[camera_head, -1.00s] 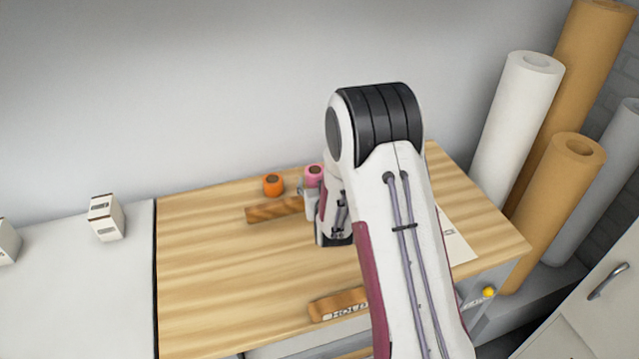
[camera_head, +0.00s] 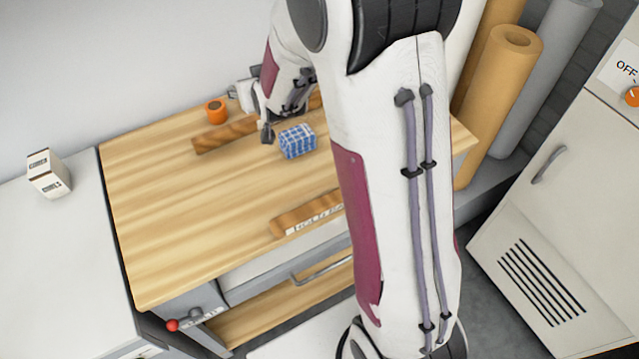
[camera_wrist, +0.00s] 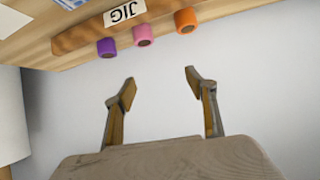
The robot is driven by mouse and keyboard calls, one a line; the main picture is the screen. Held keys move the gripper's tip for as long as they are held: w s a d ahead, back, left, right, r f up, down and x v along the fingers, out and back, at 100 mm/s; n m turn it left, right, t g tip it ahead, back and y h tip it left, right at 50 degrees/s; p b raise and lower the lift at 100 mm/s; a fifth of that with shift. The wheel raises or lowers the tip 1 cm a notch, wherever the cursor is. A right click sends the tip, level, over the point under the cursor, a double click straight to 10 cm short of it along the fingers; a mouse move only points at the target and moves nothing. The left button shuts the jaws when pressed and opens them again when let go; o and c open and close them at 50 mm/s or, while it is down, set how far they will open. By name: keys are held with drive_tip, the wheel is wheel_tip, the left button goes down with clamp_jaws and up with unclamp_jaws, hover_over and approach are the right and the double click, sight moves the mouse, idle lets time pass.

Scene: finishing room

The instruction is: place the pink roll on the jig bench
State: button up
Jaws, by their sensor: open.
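The pink roll (camera_wrist: 144,36) stands between a purple roll (camera_wrist: 107,47) and an orange roll (camera_wrist: 187,20) in the wrist view, along a brown wooden bar with a JIG label (camera_wrist: 124,13). The bar lies on the light wooden bench (camera_head: 150,220). In the head view the pink roll is hidden behind my arm, while the orange roll (camera_head: 215,111) shows at the back edge. My gripper (camera_wrist: 160,88) is open and empty, its fingertips apart from the rolls. In the head view my gripper (camera_head: 250,112) is over the back of the bench, beside the bar.
A second wooden bar (camera_head: 305,214) with a white label lies at the front. A white carton (camera_head: 48,174) stands on the left counter. Tall rolls (camera_head: 500,80) stand at the right. The bench's left half is clear.

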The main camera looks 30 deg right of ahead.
drive_tip(key=s+a+r+n+g+y, duration=0.1)
drive_tip(key=s+a+r, duration=0.1)
drive_tip(key=s+r, duration=0.5)
drive_tip(key=s+a+r+g, duration=0.2)
drive_tip(key=s+r, duration=0.1)
drive_tip(key=s, duration=0.7)
drive_tip(key=s+r+g, duration=0.1)
drive_tip(key=s+g, duration=0.1)
drive_tip(key=s, duration=1.9)
drive_tip(key=shift+a+n+g, duration=0.15)
drive_tip(key=shift+n+g, duration=0.15)
drive_tip(key=shift+g, duration=0.1)
